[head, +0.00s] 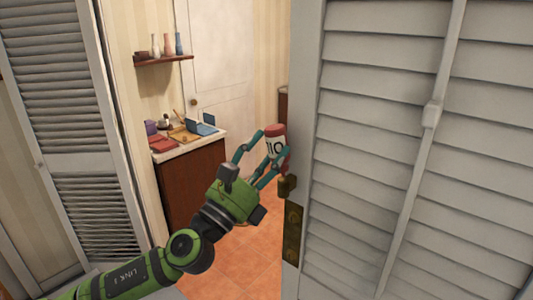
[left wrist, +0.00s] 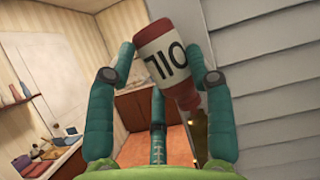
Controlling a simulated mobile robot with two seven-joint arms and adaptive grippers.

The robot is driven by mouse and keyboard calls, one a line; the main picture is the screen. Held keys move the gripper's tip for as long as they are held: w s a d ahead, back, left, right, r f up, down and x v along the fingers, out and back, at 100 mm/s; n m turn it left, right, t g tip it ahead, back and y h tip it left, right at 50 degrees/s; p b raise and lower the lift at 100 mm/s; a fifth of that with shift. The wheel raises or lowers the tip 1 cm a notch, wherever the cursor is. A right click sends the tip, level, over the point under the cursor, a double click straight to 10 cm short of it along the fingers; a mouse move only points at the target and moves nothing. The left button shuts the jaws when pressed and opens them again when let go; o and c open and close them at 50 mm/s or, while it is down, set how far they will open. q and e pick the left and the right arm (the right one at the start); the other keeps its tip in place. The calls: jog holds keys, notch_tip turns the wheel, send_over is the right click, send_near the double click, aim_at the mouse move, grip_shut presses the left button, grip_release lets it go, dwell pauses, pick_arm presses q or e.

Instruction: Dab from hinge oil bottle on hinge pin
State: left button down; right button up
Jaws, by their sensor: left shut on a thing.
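My left gripper (head: 264,155) is shut on the oil bottle (head: 275,146), a white and red bottle with its label upside down. In the left wrist view the bottle (left wrist: 167,62) is tilted, red base up, its narrow red nozzle (left wrist: 195,104) pointing down to the right. My right gripper is in neither view.
The grey louvered shutter (head: 400,150) fills the right side, with a brass hinge plate (head: 291,235) on its edge. Another louvered panel (head: 70,120) stands at left. A counter (head: 190,180) with a tray and several items is behind. Tiled floor (head: 240,262) lies open between.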

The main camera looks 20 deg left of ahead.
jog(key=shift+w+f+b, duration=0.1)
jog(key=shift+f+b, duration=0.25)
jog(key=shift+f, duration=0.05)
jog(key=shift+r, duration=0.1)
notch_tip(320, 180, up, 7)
jog(key=p, duration=0.7)
dwell(0.3)
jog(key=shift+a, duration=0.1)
dwell(0.5)
